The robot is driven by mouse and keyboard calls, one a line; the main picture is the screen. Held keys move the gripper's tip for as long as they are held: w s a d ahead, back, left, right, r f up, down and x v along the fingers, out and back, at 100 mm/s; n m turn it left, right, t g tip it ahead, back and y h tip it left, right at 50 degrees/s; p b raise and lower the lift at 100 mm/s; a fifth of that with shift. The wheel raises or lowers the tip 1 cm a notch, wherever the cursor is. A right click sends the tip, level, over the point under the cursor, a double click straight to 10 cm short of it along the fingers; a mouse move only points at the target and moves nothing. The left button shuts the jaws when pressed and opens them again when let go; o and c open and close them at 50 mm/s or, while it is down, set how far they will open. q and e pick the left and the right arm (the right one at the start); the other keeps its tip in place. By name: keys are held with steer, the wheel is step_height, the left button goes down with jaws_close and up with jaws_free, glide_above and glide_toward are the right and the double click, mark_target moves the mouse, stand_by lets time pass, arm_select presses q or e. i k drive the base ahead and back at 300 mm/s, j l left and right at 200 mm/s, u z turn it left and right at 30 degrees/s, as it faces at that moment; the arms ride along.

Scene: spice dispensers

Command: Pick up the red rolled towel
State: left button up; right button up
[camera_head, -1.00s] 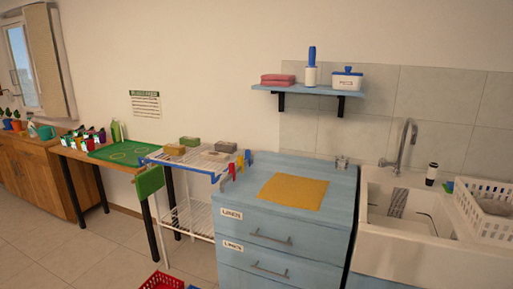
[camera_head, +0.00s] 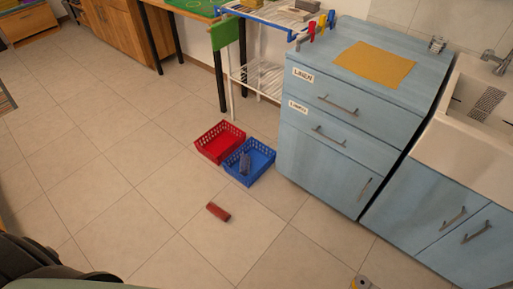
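The red rolled towel (camera_head: 218,212) lies on the tiled floor, in front of the baskets and apart from them. It is a small dark red cylinder on its side. Neither of my grippers shows clearly in the head view. A dark part of my own body fills the lower left corner.
A red basket (camera_head: 209,151) and a blue basket (camera_head: 262,174) stand side by side on the floor; a grey-blue roll (camera_head: 244,164) lies in the blue one. Blue drawers (camera_head: 345,120) and a sink (camera_head: 470,140) stand at right. Floor at left is clear.

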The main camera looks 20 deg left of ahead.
mark_target(216, 209)
steer(key=u, duration=1.05)
